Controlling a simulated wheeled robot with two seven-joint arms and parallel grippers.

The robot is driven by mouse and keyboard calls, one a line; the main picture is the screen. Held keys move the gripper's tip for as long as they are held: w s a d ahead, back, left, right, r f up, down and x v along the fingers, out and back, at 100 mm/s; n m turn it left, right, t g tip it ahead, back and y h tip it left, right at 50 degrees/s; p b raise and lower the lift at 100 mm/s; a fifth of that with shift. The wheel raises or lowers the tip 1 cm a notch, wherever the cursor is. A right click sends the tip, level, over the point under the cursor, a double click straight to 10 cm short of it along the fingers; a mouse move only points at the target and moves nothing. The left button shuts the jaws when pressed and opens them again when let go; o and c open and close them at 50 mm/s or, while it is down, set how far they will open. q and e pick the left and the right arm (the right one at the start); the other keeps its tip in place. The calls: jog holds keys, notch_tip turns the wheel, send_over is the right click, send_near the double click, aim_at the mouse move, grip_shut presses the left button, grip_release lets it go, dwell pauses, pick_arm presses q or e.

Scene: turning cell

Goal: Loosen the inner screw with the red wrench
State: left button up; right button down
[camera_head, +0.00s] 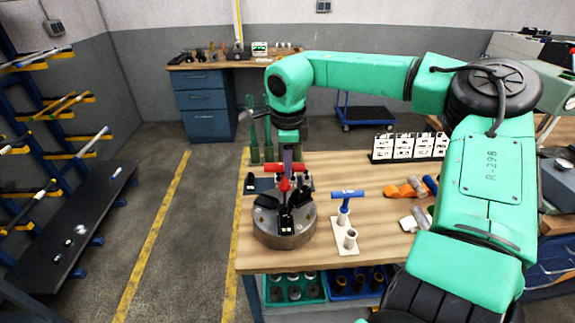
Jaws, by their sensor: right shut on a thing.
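The red wrench (298,167) has a T-shaped handle and stands roughly upright over the chuck. My right gripper (288,158) comes down from above and is shut on the red wrench at its handle. The round grey chuck (285,240) with black jaws sits near the left edge of the wooden table. The wrench's lower end reaches the chuck's top among the jaws; I cannot tell whether it sits in a screw. The inner screw is too small or hidden to make out. My left gripper is not in view.
A blue T-handled wrench (347,193) stands in a white holder (351,243) right of the chuck. Orange and blue tools (404,190) lie farther right on the wooden table (375,258). A rack of white cards (408,146) stands at the back. Green bottles stand behind the chuck.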

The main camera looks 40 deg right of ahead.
jog(key=m+b, duration=0.1)
jog(key=m, duration=0.2)
jog(key=shift+f+m+h+b, duration=0.3)
jog(key=shift+m+b, duration=0.1)
jog(key=m+b, duration=0.1)
jog(key=m, duration=0.4)
jog(key=shift+w+a+r+g+b, duration=0.1)
jog(key=shift+a+g+b, duration=0.05)
jog(key=shift+g+b, duration=0.25)
jog(key=shift+a+f+b, duration=0.1)
jog(key=shift+f+b, duration=0.2)
jog(key=shift+f, duration=0.25)
jog(key=shift+f+b, duration=0.6)
jog(key=shift+r+n+p, duration=0.1)
jog(key=shift+n+p, duration=0.2)
jog(key=shift+n, duration=0.9)
